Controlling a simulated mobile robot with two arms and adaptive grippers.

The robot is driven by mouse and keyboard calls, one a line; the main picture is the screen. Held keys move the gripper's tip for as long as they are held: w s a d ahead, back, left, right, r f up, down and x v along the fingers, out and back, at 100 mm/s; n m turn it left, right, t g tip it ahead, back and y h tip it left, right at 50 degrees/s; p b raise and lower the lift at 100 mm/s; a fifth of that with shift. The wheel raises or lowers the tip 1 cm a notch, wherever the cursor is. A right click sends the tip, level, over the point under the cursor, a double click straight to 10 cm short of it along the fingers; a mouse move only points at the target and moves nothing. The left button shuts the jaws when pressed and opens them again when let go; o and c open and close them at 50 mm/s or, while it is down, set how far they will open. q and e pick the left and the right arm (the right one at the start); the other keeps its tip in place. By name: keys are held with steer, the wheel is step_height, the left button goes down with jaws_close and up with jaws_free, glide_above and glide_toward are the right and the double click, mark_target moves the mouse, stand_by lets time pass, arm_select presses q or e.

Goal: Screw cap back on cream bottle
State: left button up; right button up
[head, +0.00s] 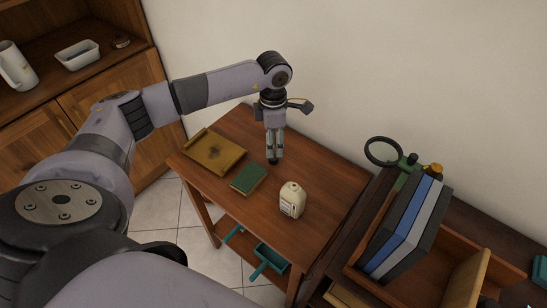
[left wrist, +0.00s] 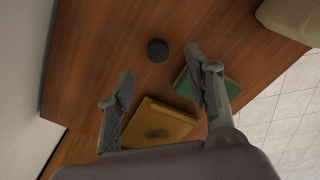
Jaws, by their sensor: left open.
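The cream bottle (head: 292,201) stands upright on the wooden table, with no dark cap on its pale top. Part of it shows at the upper right of the left wrist view (left wrist: 290,17). A dark round cap (left wrist: 157,50) lies on the table in the left wrist view, apart from the bottle. My left gripper (head: 274,158) points down above the table, behind and left of the bottle. Its fingers (left wrist: 160,64) are spread and empty, with the cap showing between and just beyond their tips. My right gripper is not in view.
A yellow-brown tray (head: 203,160) with a dark spot and a green book (head: 248,179) lie left of the bottle. To the right, a wooden box (head: 455,252) holds upright books (head: 405,225) near a black ring-shaped object (head: 383,151). The table's right part is clear.

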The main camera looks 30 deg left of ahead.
mark_target(273, 159)
arm_select(q)
steer(key=shift+f, duration=0.6)
steer(key=shift+w+f+p, duration=0.1)
steer(key=shift+f+p, duration=0.4)
steer(key=shift+f, duration=2.1)
steer(key=c, duration=0.8)
